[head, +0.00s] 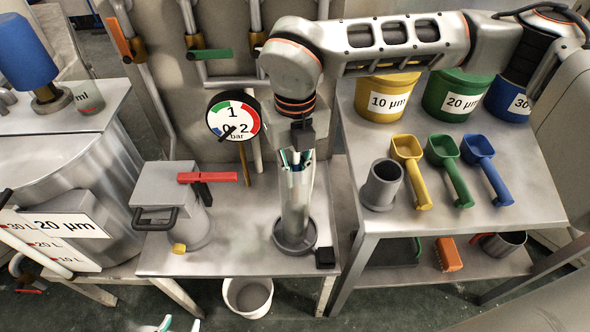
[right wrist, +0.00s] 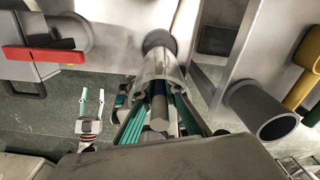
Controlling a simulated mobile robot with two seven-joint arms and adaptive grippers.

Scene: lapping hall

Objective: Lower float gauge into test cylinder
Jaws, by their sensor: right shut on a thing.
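The test cylinder (head: 296,207) is a tall grey tube standing upright on a round base on the low bench. My right gripper (head: 294,158) points down at its mouth, shut on the float gauge. In the right wrist view the gauge (right wrist: 158,110) is a grey rod between teal finger pads, lined up with the cylinder's mouth (right wrist: 157,66). Its lower end is hidden; I cannot tell how deep it sits. My left gripper (head: 180,324) shows only its fingertips at the bottom edge; in the right wrist view (right wrist: 92,98) it is open and empty, away from the cylinder.
A grey canister with a red lever (head: 207,177) stands left of the cylinder. A pressure dial (head: 233,117) is behind it. On the right table (head: 480,195) are a grey cup (head: 382,186), coloured scoops and labelled tubs. A white bucket (head: 248,297) is below the bench.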

